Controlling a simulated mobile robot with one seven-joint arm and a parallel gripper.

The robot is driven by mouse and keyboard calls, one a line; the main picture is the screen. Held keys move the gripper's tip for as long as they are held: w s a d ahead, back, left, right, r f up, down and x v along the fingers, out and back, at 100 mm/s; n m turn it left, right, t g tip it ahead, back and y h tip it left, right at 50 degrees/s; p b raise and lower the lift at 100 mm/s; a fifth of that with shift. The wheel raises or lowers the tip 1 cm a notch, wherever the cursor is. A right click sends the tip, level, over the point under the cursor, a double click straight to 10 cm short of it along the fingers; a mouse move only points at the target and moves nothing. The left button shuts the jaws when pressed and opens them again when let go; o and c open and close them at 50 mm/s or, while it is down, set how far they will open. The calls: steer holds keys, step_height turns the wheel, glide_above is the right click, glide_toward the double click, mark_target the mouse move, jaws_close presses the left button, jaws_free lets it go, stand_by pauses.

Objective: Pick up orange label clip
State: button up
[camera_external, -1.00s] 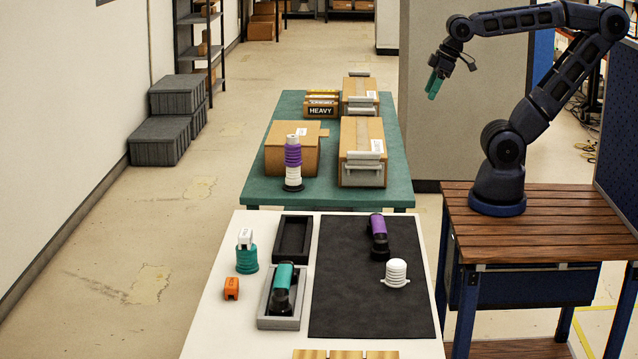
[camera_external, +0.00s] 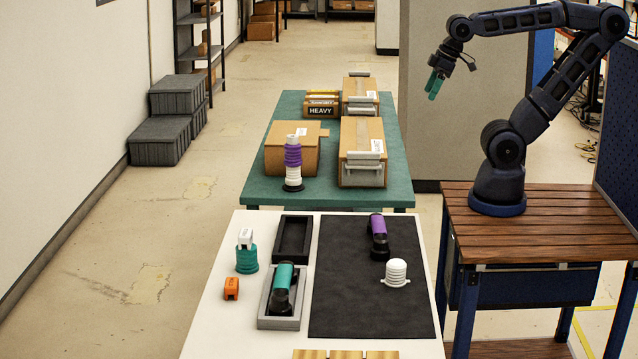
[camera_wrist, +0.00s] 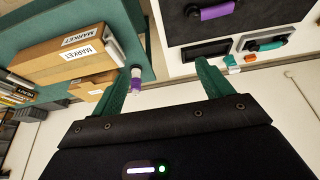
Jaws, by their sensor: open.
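The orange label clip (camera_external: 231,288) is a small orange block on the left part of the white table (camera_external: 215,325), in front of a teal ribbed piece with a white top (camera_external: 246,252). In the wrist view a small orange thing (camera_wrist: 235,71) near the right appears to be the same clip. My gripper (camera_external: 435,84) is raised at the upper right, above and well apart from the tables. In the wrist view its teal fingers (camera_wrist: 165,85) are spread with nothing between them.
A grey tray (camera_external: 262,322) holding a teal and black handset and an empty black tray (camera_external: 280,256) lie right of the clip. A black mat (camera_external: 350,315) carries a purple handset (camera_external: 379,235) and a white ribbed piece (camera_external: 395,272). Boxes stand on the green table (camera_external: 262,190) behind.

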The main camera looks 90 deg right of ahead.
steer(key=w+a+r+y, duration=0.1)
steer(key=w+a, duration=0.4)
steer(key=w, duration=0.8)
steer(key=w+a+r, duration=0.1)
steer(key=w+a, duration=0.4)
steer(key=w, duration=0.8)
glide_above(232, 282)
steer(key=s, duration=0.4)
step_height(232, 282, down, 32)
steer(key=shift+n+h, duration=0.3)
steer(key=shift+n, duration=0.1)
steer(key=x, duration=1)
steer(key=shift+w+d+r, duration=0.1)
steer(key=shift+w+r, duration=0.05)
steer(key=shift+w, duration=0.05)
